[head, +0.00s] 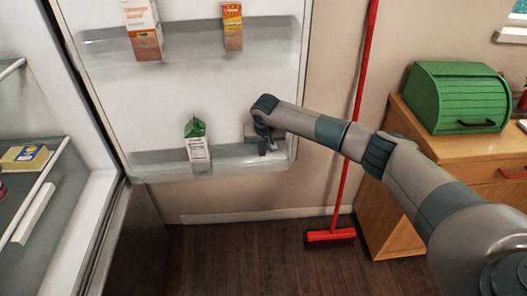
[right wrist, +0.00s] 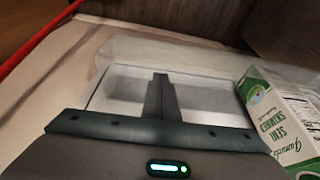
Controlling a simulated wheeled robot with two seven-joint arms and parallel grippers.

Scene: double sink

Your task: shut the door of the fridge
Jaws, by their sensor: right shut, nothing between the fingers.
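The fridge door (head: 200,100) stands open in the head view, its inner side with clear shelves facing me. The fridge interior (head: 30,110) shows at the left. My right gripper (head: 268,147) is at the right end of the door's lower shelf (head: 240,152), near the door's free edge. In the right wrist view its fingers (right wrist: 160,95) are together and empty, over the clear shelf (right wrist: 195,90). I cannot tell whether they touch the door. A green and white milk carton (head: 197,145) stands on that shelf, left of the gripper; it also shows in the right wrist view (right wrist: 280,120). My left gripper is out of view.
Two orange cartons (head: 143,30) (head: 232,26) stand on the upper door shelf. A red broom (head: 340,190) leans on the wall right of the door. A wooden cabinet (head: 400,235) with a green bread box (head: 455,97) is farther right. The floor (head: 260,260) below is clear.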

